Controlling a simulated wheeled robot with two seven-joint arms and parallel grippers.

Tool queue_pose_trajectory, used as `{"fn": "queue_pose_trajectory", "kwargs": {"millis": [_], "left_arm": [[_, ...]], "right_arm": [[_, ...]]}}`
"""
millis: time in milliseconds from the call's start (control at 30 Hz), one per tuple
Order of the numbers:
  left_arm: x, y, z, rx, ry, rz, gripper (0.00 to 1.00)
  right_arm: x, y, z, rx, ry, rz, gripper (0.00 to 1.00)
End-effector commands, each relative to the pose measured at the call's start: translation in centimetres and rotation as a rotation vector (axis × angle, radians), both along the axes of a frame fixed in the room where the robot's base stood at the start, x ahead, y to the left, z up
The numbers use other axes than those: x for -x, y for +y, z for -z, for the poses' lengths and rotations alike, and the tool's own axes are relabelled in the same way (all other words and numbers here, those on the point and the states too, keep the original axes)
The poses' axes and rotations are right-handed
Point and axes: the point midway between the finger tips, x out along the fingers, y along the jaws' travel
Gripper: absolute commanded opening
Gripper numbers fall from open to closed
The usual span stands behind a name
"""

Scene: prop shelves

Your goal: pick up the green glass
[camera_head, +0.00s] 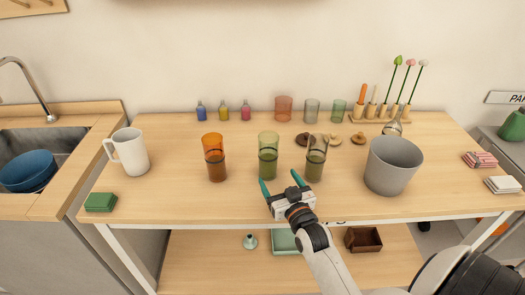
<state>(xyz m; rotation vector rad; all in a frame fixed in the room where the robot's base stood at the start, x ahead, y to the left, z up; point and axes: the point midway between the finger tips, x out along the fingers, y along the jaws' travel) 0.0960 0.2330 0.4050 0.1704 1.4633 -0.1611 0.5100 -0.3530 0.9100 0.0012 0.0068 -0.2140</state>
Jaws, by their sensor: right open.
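A green glass (268,157) with dark contents stands upright on the table, between an orange glass (215,160) and a grey glass (316,160). A smaller, clear green glass (338,110) stands at the back of the table, beside a grey one and a red one. My right gripper (281,183) is open and empty, with its teal fingers pointing toward the front green glass from the near side. The fingertips look close to the glass's base; contact cannot be told. My left gripper is not in view.
A white pitcher (130,152) stands at the left, near a green block (101,202). A grey bucket (393,165) stands right of the glasses. Small coloured bottles (223,110) and a wooden rack (380,118) line the back. The table's front left is mostly clear.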

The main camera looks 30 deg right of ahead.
Motion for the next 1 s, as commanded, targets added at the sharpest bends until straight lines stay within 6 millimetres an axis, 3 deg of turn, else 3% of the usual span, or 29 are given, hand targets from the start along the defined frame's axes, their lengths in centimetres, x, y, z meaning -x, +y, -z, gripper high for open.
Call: {"fn": "queue_pose_trajectory", "kwargs": {"millis": [167,300,433,567,800,1000], "left_arm": [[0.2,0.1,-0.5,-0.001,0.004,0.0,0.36],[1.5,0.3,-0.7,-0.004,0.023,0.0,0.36],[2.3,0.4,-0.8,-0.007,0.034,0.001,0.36],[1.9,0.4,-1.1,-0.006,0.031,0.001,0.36],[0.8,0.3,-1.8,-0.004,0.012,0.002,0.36],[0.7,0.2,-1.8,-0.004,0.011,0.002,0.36]], "right_arm": [[-2.9,-0.7,-0.3,0.001,-0.004,0.0,0.82],[-5.1,-1.1,-0.2,0.0,-0.001,0.0,0.82],[-6.2,-1.3,-0.1,0.001,-0.001,0.0,0.82],[-7.1,-1.6,-0.2,0.001,-0.002,0.0,0.82],[-10.5,-2.4,-0.2,0.001,-0.002,0.0,0.82],[-11.4,-2.6,-0.1,0.001,-0.001,0.0,0.82]]}}
